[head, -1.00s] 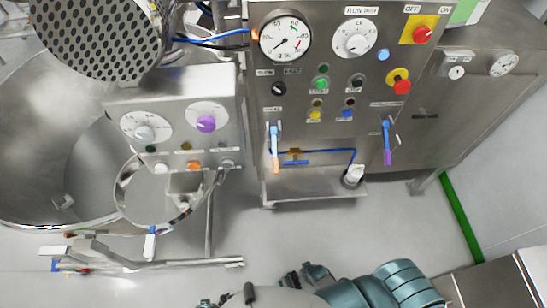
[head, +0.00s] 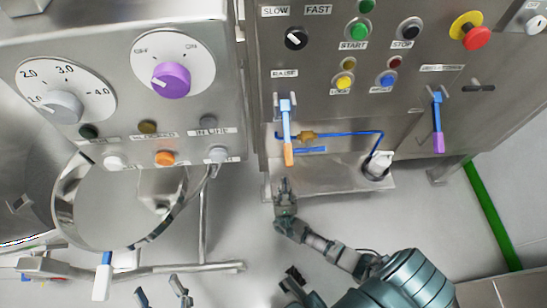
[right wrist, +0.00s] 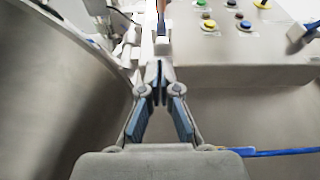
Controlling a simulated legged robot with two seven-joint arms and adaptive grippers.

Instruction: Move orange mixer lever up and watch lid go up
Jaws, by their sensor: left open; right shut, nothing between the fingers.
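The orange-tipped mixer lever (head: 288,153) hangs down from its bracket on the steel panel, under the RAISE label. Its upper part is blue. My right gripper (head: 285,184) is shut and empty, pointing up just below the orange tip, with a small gap in the picture. In the right wrist view its fingertips (right wrist: 160,75) are together. My left gripper (head: 162,292) is open and empty at the bottom edge, away from the lever. I cannot make out the mixer lid.
A purple-tipped lever (head: 438,140) hangs further right on the panel. A blue pipe (head: 350,133) runs behind the orange lever, above a steel ledge (head: 330,176). A control box (head: 120,85) and a round steel vessel (head: 75,210) stand left. Grey floor is open below.

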